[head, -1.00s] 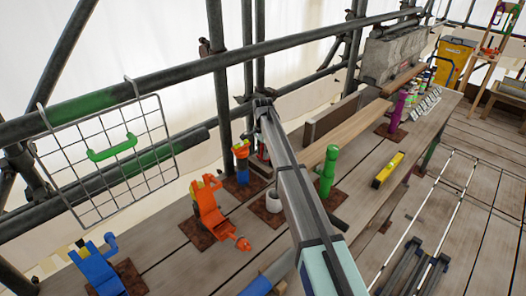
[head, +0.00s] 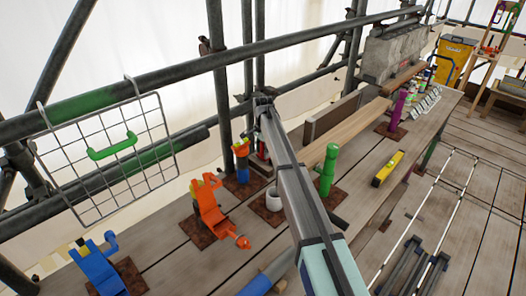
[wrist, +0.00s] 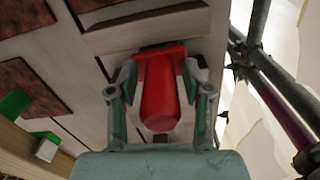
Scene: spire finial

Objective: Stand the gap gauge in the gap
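In the wrist view, a red handled piece (wrist: 160,95), which I take to be the gap gauge, lies between the two fingers of my gripper (wrist: 160,72). The fingers bear on its wider red top from both sides, and its rounded handle points toward the camera. Its far end is hidden. Beyond it is a pale wooden block (wrist: 146,32) on the planks; I cannot tell whether the gauge touches it. A dark board (head: 333,118) and a long pale plank (head: 345,132) lie behind the arm; the gap is not clearly visible.
On the deck stand a green handled piece (head: 327,172), an orange clamp-like piece (head: 208,208), a blue one (head: 100,268) and a purple one (head: 396,110). A yellow level (head: 388,168) lies to the right. Scaffold tubes (head: 190,73) and a wire basket (head: 108,150) are at the left.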

